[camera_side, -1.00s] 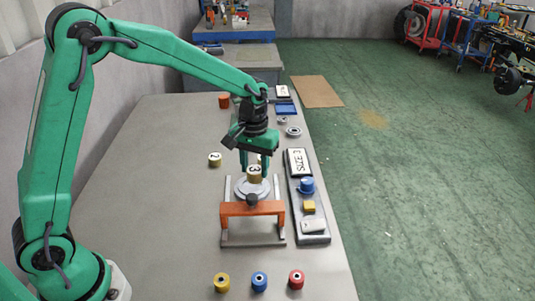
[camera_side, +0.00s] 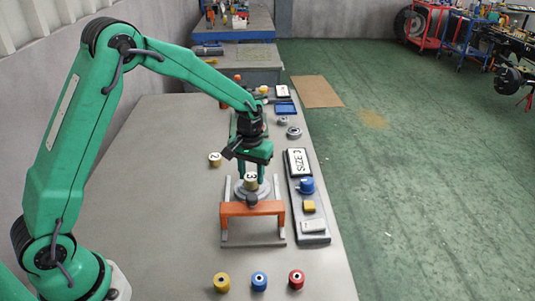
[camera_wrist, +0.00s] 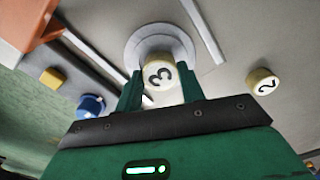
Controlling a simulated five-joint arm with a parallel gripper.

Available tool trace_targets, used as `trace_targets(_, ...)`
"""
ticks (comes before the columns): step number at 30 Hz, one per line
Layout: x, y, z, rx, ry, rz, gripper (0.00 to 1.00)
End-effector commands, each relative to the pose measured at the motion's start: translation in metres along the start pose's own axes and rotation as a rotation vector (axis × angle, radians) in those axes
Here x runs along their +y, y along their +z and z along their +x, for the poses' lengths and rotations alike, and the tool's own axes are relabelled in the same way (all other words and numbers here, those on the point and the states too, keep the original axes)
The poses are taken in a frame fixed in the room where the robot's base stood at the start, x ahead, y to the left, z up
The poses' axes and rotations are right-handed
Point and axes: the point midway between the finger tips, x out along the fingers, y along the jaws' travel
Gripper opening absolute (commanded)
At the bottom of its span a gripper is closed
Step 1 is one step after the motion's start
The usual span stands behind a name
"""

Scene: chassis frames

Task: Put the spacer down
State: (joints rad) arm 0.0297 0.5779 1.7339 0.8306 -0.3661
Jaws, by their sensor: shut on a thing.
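My gripper (camera_side: 251,177) is shut on the spacer marked 3 (camera_side: 250,184), a short tan cylinder. In the wrist view the spacer (camera_wrist: 160,72) is between the two green fingers (camera_wrist: 160,88), its marked face towards the camera. It is over the round grey disc (camera_wrist: 134,48), which also shows in the side view (camera_side: 238,190). I cannot tell whether the spacer touches the disc. Another tan spacer, marked 2 (camera_side: 214,160), stands on the table left of the disc; it also shows in the wrist view (camera_wrist: 262,82).
An orange bridge (camera_side: 252,208) on grey rails stands just in front of the disc. To the right is a dark tray (camera_side: 314,240) with a size card (camera_side: 298,162), a blue part (camera_side: 306,185) and a yellow block (camera_side: 309,206). Yellow, blue and red spools stand at the front.

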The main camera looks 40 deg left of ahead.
Motion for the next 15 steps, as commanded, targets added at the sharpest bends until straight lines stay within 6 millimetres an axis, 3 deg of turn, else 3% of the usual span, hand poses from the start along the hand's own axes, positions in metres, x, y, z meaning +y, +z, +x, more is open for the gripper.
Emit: trace_targets(15, 0.0002, -0.0003, 0.0078, 0.002, 0.001, 0.0, 0.05)
